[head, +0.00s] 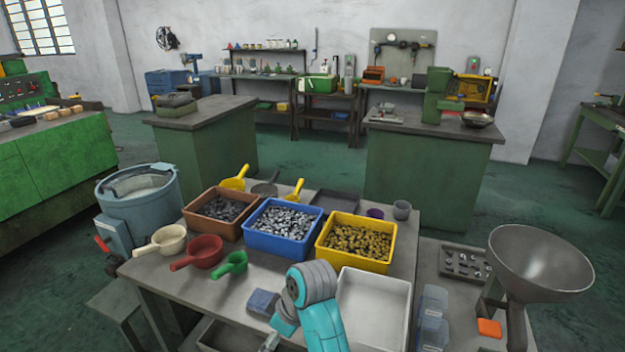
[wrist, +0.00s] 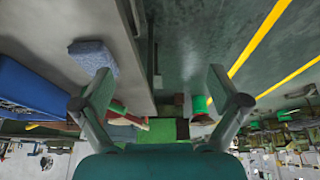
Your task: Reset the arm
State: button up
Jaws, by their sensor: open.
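My gripper (wrist: 160,88) is open, with its two fingers wide apart and nothing between them in the wrist view. My teal and grey arm (head: 318,308) is folded low over the front of the work table (head: 190,278) in the head view. The gripper itself is mostly hidden or cut off at the lower edge there.
Bins of brown (head: 190,216), blue (head: 250,238) and yellow (head: 325,258) hold small metal parts behind the arm. An empty white tray (head: 395,284) is close on its right. Red (head: 207,247) and green (head: 238,259) scoops lie left. A metal funnel (head: 540,258) stands at right.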

jog(key=s+d+f+m+t, duration=0.2)
jog(key=s+d+f, duration=0.15)
jog(key=f, duration=0.55)
jog(key=s+d+f+m+t+h, duration=0.1)
jog(key=s+d+f+m+t, duration=0.15)
jog(key=s+d+f, duration=0.4)
jog(key=s+d+f+m+t, duration=0.2)
jog(key=s+d+f+m, duration=0.15)
jog(key=s+d, duration=0.5)
jog(key=s+d+r+m+t+h, duration=0.1)
jog(key=s+d+r+m+t, duration=0.15)
jog(key=s, duration=0.45)
jog(key=s+d+r+m+t+h, duration=0.1)
jog(key=s+d+r, duration=0.2)
jog(key=s, duration=0.4)
jog(key=s+d+r+m+t+h, duration=0.1)
jog(key=s+d+r+m+t, duration=0.1)
jog(key=s+r, duration=1)
jog(key=shift+d+r+t, duration=0.4)
jog(key=shift+r+t, duration=0.1)
jog(key=shift+r, duration=0.2)
